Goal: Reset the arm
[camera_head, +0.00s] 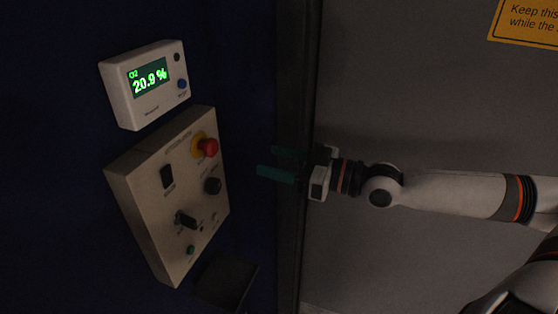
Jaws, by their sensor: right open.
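My right arm reaches in from the right, and its right gripper (279,164) points left with its green fingers spread apart. Nothing is between the fingers. The gripper is in front of the dark vertical door-frame edge, to the right of the beige control panel (147,202), and a gap shows between fingertips and panel. My left gripper is not in view.
A white oxygen meter (146,84) reading 20.9 % is on the dark blue wall above the panel. A dark box (225,281) juts out below the panel. A grey door (420,110) with a yellow sign (525,22) is behind my arm.

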